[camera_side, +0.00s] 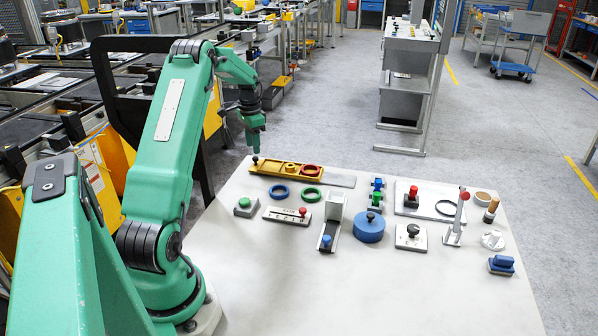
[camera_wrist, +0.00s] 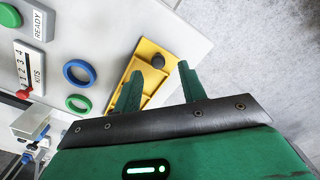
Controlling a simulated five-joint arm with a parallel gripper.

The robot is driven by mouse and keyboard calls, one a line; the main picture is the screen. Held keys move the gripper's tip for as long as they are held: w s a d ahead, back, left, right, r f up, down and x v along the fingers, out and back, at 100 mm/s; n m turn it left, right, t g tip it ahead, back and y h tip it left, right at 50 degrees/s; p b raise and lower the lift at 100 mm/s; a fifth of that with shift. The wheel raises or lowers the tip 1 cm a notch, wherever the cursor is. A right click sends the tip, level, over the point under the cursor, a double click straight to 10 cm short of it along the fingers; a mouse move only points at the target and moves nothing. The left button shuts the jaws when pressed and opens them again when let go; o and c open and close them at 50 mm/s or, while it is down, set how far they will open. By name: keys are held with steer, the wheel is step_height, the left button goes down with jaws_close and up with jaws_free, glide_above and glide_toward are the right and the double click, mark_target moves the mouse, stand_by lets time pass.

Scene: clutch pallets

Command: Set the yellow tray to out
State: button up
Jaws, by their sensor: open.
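The yellow tray (camera_side: 272,169) sits at the far left edge of the pale table, on a grey base strip whose bare part shows to the tray's right. A dark knob (camera_side: 255,160) stands at the tray's left end. A red ring (camera_side: 311,171) lies at its right end. My gripper (camera_side: 254,146) points down just above the knob. In the wrist view my gripper (camera_wrist: 160,66) is open, with the knob (camera_wrist: 157,61) showing between its fingertips. The yellow tray (camera_wrist: 148,78) is partly hidden behind the fingers. I cannot tell whether the fingers touch the knob.
A blue ring (camera_side: 279,191) and a green ring (camera_side: 311,195) lie just in front of the tray. A green button box (camera_side: 244,206) and a slider box marked KITS (camera_side: 287,216) stand nearby. Several other controls fill the table's right.

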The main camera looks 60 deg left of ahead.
steer(key=shift+r, duration=1.9)
steer(key=shift+d+r, duration=0.15)
steer(key=d+r+t, duration=0.1)
steer(key=d+r, duration=0.4)
steer(key=d, duration=0.3)
steer(key=w+d+r+t+y, duration=0.1)
steer(key=d+r, duration=0.3)
steer(key=d, duration=0.4)
steer(key=d+r, duration=0.5)
steer(key=d, duration=0.3)
steer(key=s+d+t+h, duration=0.1)
steer(key=s+d+t, duration=0.2)
steer(key=s+d, duration=1.2)
steer(key=d, duration=0.4)
steer(key=shift+f+t, duration=0.25)
steer(key=shift+t, duration=0.05)
